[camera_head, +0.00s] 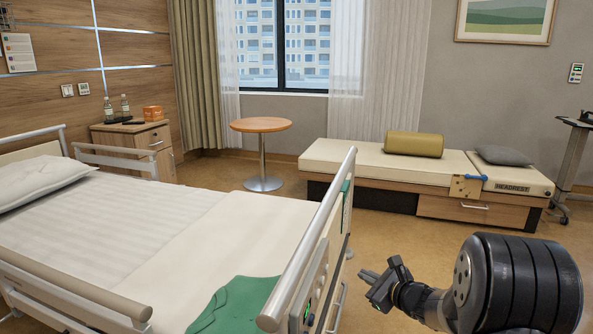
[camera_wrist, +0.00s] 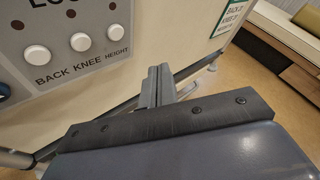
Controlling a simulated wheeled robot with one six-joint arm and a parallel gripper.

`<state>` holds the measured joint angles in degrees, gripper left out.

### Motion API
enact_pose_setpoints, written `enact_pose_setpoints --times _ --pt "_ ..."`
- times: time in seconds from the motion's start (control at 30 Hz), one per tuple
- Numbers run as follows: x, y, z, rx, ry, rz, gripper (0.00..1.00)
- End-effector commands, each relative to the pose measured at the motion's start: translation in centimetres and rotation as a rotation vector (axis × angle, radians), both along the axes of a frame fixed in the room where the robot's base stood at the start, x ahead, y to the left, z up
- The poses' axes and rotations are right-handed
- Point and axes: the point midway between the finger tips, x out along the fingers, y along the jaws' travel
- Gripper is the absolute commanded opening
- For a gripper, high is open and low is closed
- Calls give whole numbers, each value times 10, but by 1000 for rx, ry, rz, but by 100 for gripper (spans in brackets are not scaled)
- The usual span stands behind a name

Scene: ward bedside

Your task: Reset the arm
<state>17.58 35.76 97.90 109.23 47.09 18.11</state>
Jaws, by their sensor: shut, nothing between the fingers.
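My gripper (camera_head: 369,275) is at the lower right of the head view, just right of the bed's footboard, with my dark arm behind it. In the wrist view my gripper (camera_wrist: 159,72) has its two fingers pressed together with nothing between them. Beyond the fingers is the bed's foot panel (camera_wrist: 150,25), with white round buttons labelled BACK, KNEE and HEIGHT. The fingers appear apart from the buttons, though the exact gap to the panel cannot be told.
The bed (camera_head: 150,215) with raised rails fills the left, a green cloth (camera_head: 235,305) at its foot. A daybed (camera_head: 370,165) with a bolster (camera_head: 413,144) stands at the back right. A round table (camera_head: 261,125) and bedside cabinet (camera_head: 135,138) stand behind. Floor between bed and daybed is clear.

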Motion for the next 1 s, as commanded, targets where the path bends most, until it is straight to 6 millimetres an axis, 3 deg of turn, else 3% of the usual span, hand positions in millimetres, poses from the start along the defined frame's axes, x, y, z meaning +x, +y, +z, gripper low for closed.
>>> enact_pose_setpoints --times 0.2,0.4,0.83,0.97,1.0 --pt "-12 -39 13 0 0 -5 0" --pt "-21 -63 17 1 0 0 0" --pt "4 16 -6 0 -1 5 0" --pt "12 40 -3 0 0 6 0" --pt "12 36 1 1 3 1 0"
